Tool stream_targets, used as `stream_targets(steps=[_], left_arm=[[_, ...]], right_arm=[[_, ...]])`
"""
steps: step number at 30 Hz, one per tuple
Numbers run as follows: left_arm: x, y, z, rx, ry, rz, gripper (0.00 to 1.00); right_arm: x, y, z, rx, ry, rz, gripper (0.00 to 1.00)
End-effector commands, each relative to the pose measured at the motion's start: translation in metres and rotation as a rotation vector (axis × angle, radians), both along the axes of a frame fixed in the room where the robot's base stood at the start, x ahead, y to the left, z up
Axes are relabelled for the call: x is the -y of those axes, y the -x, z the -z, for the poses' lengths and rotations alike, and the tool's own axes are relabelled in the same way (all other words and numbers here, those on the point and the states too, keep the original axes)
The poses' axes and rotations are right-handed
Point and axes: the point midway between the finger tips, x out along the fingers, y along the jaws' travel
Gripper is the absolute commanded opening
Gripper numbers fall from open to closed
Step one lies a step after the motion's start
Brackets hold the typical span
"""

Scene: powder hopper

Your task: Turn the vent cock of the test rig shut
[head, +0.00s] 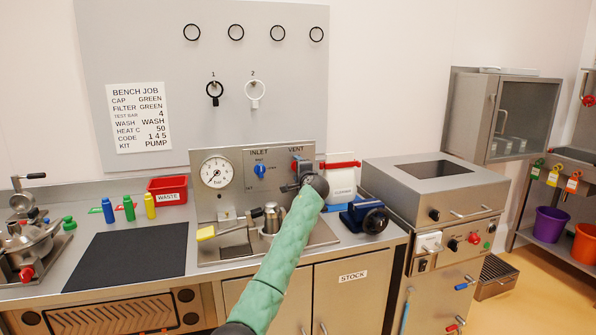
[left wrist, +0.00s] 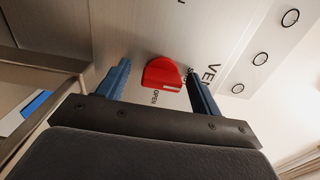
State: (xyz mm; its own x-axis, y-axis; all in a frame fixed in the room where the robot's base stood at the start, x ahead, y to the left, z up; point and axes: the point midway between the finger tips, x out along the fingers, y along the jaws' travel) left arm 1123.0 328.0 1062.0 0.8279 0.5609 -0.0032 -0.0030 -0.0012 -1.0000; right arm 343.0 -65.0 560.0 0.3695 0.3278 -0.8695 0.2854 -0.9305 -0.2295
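The test rig panel (head: 232,205) stands upright on the bench, with a round gauge and a blue INLET knob (head: 260,171). The red vent cock (left wrist: 162,73) shows in the left wrist view, with a white mark near its lower edge and the word OPEN just below it. Another label at its right is partly hidden by a finger. My left gripper (head: 302,170) is at the VENT side of the panel and covers the cock in the head view. In the left wrist view its open fingers (left wrist: 158,85) stand on either side of the cock with gaps. My right gripper is not in view.
A small metal can (head: 271,217) and a yellow-handled lever (head: 207,233) sit below the panel. A blue vise (head: 365,215) and a white container with a red top (head: 341,181) stand close at right. A dark mat (head: 125,256) lies at left.

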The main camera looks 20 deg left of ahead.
Motion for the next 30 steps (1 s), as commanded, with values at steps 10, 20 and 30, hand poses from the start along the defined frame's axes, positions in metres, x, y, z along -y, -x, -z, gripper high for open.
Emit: stream_targets(steps=[10, 20, 30], left_arm=[[0.003, 0.003, -0.001, 0.002, 0.000, 0.001, 0.65], [0.028, 0.040, 0.001, 0.003, 0.001, 0.002, 0.65], [0.043, 0.064, -0.001, 0.002, -0.001, 0.000, 0.65]], right_arm=[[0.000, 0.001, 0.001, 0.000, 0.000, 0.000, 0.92], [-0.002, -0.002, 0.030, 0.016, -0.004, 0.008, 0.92], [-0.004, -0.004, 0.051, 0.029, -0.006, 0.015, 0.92]])
